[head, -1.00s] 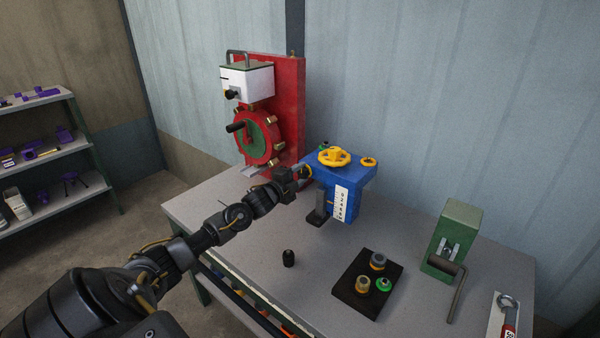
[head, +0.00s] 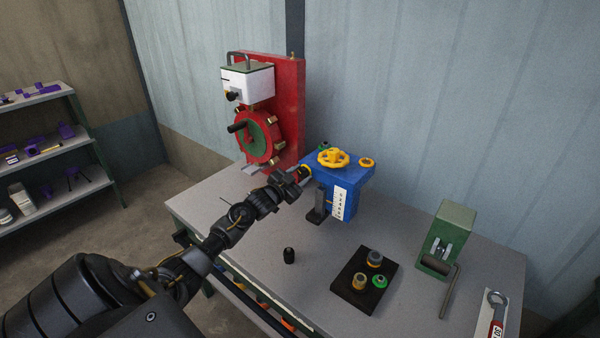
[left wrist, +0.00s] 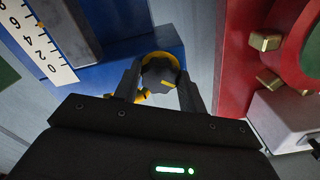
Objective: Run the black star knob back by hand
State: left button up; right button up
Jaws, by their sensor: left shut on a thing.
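The black star knob (left wrist: 158,74) is a dark lobed knob with a yellow ring behind it, on the side of the blue housing (head: 346,193). My left gripper (left wrist: 160,88) has one finger on each side of the knob and is shut on it. In the head view the left gripper (head: 300,177) reaches the left side of the blue housing, and its jaws largely hide the knob. A white scale plate (head: 339,203) is on the housing's front. My right gripper is not in view.
A yellow handwheel (head: 333,158) tops the housing. A red panel with a crank wheel (head: 258,138) stands close behind the gripper.

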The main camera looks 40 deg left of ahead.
pick_arm(q)
jog(key=n+p, duration=0.2)
jog(key=n, duration=0.2)
jog(key=shift+r+n, duration=0.1)
jog(key=shift+n, duration=0.3)
jog(key=n+p, duration=0.2)
jog(key=n, duration=0.2)
jog(key=shift+n, duration=0.3)
jog(key=n+p, duration=0.2)
jog(key=n, duration=0.2)
jog(key=shift+d+n+p, duration=0.1)
jog(key=shift+n+p, duration=0.7)
jog(key=shift+n, duration=1.1)
jog(key=o, duration=1)
